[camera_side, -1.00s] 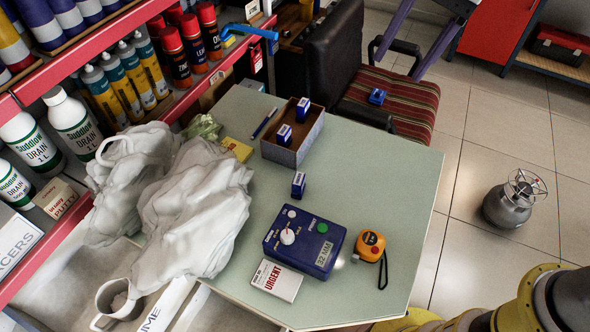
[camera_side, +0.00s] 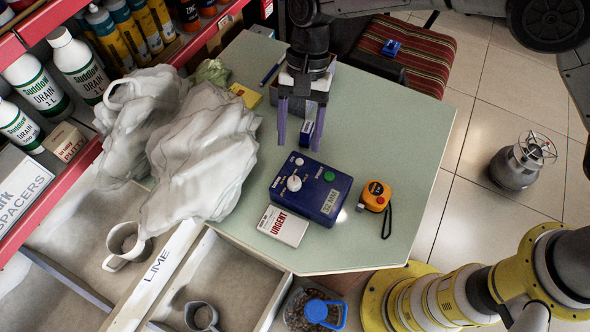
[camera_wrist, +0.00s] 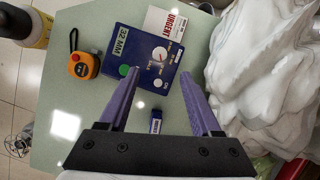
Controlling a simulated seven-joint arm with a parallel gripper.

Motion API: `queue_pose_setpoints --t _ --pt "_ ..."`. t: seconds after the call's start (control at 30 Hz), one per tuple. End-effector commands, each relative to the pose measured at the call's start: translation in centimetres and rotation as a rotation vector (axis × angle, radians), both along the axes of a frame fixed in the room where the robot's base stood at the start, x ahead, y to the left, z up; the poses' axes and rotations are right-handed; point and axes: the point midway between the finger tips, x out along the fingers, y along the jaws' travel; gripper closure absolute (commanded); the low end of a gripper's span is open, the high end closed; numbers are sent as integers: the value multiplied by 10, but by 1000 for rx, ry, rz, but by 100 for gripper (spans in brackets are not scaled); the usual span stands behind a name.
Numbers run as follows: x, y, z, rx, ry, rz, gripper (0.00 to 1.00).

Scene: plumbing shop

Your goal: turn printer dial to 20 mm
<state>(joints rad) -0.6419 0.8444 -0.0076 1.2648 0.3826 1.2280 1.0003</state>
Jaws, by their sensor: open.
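The blue label printer (camera_side: 300,198) lies on the green table and also shows in the wrist view (camera_wrist: 128,55). Its white dial (camera_side: 294,183) is near the left side of its top; the scale marks are too small to read in the side view. Its label reads 32 MM in the wrist view (camera_wrist: 121,41). A green button (camera_side: 329,176) and a small white button are on top too. My gripper (camera_side: 300,146) points down, open and empty, beyond the printer's far edge. In the wrist view the dial (camera_wrist: 159,54) shows just beyond the fingertips (camera_wrist: 160,75), apart from them.
A small blue box (camera_side: 306,132) stands close by my fingers. An URGENT card box (camera_side: 283,226) and an orange tape measure (camera_side: 375,196) flank the printer. A crumpled white bag (camera_side: 205,160) bulks up on the left. The table's right part is clear.

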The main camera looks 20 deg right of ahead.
Motion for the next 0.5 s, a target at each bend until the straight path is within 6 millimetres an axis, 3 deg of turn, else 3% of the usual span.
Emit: queue_pose_setpoints --t 0.3,0.5 --pt "-21 11 -57 -2 2 1 35" --pt "-29 16 -80 -1 1 -1 35"
